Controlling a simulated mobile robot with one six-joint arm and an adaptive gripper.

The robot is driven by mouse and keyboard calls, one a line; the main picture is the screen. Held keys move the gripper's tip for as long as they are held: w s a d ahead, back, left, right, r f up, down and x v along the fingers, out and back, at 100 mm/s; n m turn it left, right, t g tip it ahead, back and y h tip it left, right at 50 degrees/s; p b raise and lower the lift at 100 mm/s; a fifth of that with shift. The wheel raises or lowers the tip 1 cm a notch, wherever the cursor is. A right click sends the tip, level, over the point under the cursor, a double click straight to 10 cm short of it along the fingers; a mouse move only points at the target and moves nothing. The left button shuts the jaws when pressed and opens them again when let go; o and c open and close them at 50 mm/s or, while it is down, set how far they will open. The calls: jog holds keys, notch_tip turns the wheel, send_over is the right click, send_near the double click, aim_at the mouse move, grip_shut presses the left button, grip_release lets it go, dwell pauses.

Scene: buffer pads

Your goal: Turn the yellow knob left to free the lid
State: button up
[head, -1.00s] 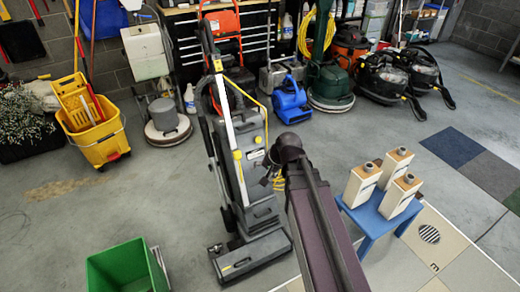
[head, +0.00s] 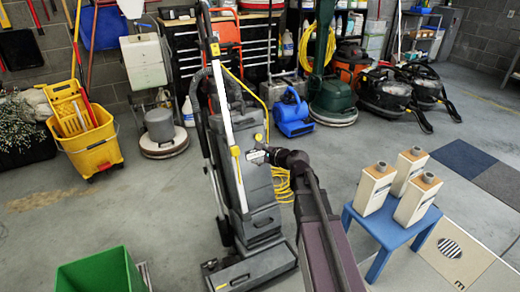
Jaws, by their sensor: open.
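The upright grey floor machine (head: 262,190) stands in the middle of the head view. A yellow knob (head: 235,151) shows on the left of its body front, beside the pale handle post. A smaller yellow part (head: 258,137) sits to its right, near the body's upper edge. My gripper (head: 262,157) is open, at the end of my dark arm, and points left at the body's upper right part, right of the yellow knob. It is small and dark against the machine, and I cannot tell whether it touches. I see nothing held in it.
A blue table (head: 394,236) with several pale containers (head: 373,190) stands right of my arm. A green bin (head: 101,272) is at the lower left. A yellow mop bucket (head: 90,150) stands at the left. A yellow hose or cord (head: 283,186) lies behind the machine.

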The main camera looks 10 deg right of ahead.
aim_at(259, 137)
jog(key=w+d+f+m+t+h+b, duration=0.2)
jog(key=w+d+f+m+t+b, duration=0.3)
jog(key=m+b, duration=0.6)
jog(key=w+d+f+m, duration=0.1)
jog(key=w+d+f, duration=0.1)
jog(key=d, duration=0.1)
jog(key=shift+w+m+t+h, duration=0.3)
jog(key=shift+m+t+h, duration=0.1)
jog(key=shift+w, duration=0.15)
jog(key=x, duration=1.3)
jog(key=shift+w+a, duration=0.1)
jog(key=shift+w, duration=0.15)
jog(key=shift+c, duration=0.2)
